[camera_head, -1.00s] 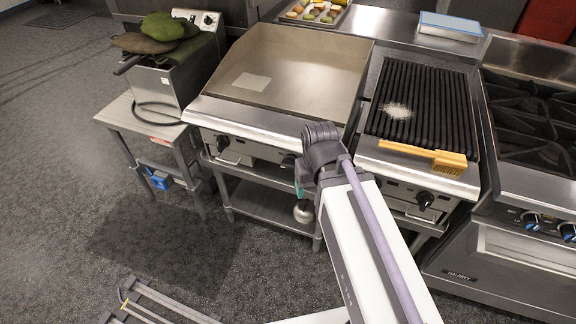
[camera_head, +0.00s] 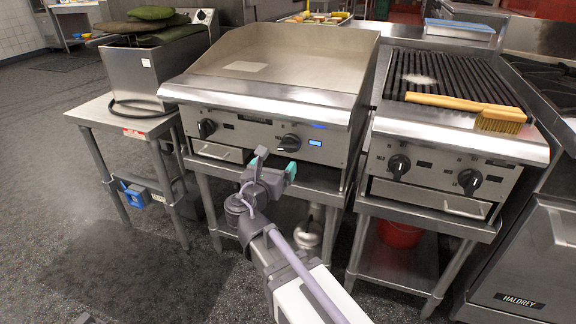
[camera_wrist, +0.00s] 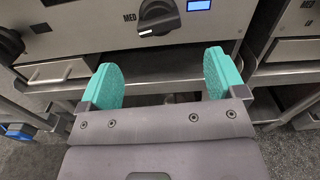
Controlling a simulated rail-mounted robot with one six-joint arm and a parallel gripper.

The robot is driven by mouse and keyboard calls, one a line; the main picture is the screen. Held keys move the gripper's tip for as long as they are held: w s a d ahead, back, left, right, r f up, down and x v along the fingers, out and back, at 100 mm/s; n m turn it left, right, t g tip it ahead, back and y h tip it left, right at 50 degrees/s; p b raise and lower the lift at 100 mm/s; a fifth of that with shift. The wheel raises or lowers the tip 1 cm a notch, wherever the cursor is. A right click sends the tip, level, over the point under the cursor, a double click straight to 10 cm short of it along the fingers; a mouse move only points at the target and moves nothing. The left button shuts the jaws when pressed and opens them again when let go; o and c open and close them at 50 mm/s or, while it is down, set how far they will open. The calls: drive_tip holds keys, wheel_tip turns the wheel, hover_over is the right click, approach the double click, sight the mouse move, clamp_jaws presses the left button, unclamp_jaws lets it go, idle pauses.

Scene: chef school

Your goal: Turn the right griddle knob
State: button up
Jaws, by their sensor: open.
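The griddle (camera_head: 270,85) has a flat steel plate and two black knobs on its front panel. The right griddle knob (camera_head: 289,143) sits beside a lit blue display (camera_head: 315,143). In the wrist view this knob (camera_wrist: 158,17) is at the top, ahead of the fingers, with "MED" printed to its left. The left griddle knob (camera_head: 207,128) is farther left. My gripper (camera_head: 274,164) is just below and in front of the right knob. Its teal-padded fingers (camera_wrist: 165,82) are spread apart with nothing between them, not touching the knob.
A charbroiler (camera_head: 455,135) with two knobs stands right of the griddle, a wooden-handled brush (camera_head: 465,106) on top. A fryer (camera_head: 160,70) stands on a table at left. A steel shelf and drawer handle (camera_head: 218,154) lie below the griddle panel.

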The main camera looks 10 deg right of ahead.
sight(286, 149)
drive_tip(key=shift+n, duration=0.6)
drive_tip(key=x, duration=1.1)
drive_tip(key=shift+r, duration=0.1)
drive_tip(key=shift+a, duration=0.1)
drive_tip(key=c, duration=0.9)
